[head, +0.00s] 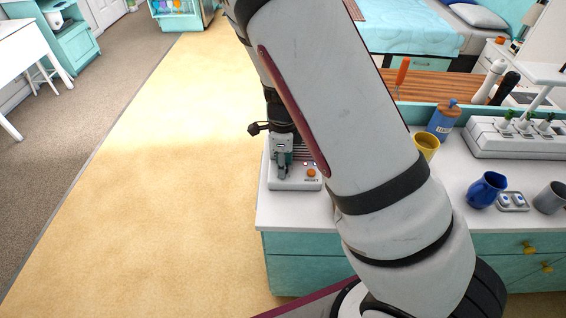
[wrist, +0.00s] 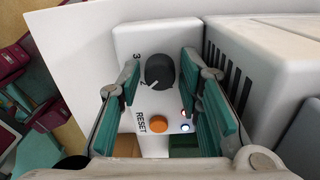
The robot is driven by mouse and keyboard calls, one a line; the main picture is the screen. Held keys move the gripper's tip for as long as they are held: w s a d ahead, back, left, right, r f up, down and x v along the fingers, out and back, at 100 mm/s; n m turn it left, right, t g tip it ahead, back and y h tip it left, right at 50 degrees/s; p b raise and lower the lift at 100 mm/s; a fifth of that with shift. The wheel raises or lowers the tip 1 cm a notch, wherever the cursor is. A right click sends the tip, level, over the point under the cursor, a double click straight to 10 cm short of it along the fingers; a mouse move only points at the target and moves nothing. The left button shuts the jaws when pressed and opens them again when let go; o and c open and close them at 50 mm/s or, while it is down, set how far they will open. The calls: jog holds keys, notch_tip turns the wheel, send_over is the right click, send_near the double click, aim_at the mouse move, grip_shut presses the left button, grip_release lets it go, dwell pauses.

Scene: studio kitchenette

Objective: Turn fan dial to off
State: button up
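The fan dial (wrist: 160,71) is a dark grey round knob on a white control panel (wrist: 130,32) in the wrist view. Its white pointer mark faces lower left, near a digit that looks like 2. A 3 is printed above that digit. The off mark is not visible. My gripper (wrist: 161,76) is open, with one teal finger on each side of the dial. Gaps show between the fingers and the knob. In the head view my gripper (head: 282,165) is over the panel (head: 293,184) and hides the dial.
An orange RESET button (wrist: 158,124) and small lights (wrist: 185,127) sit below the dial. A vented white housing (wrist: 258,70) stands close on the right. On the counter are a yellow mug (head: 427,146), a blue mug (head: 487,190) and a power strip (head: 510,140).

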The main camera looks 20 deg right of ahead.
grip_shut()
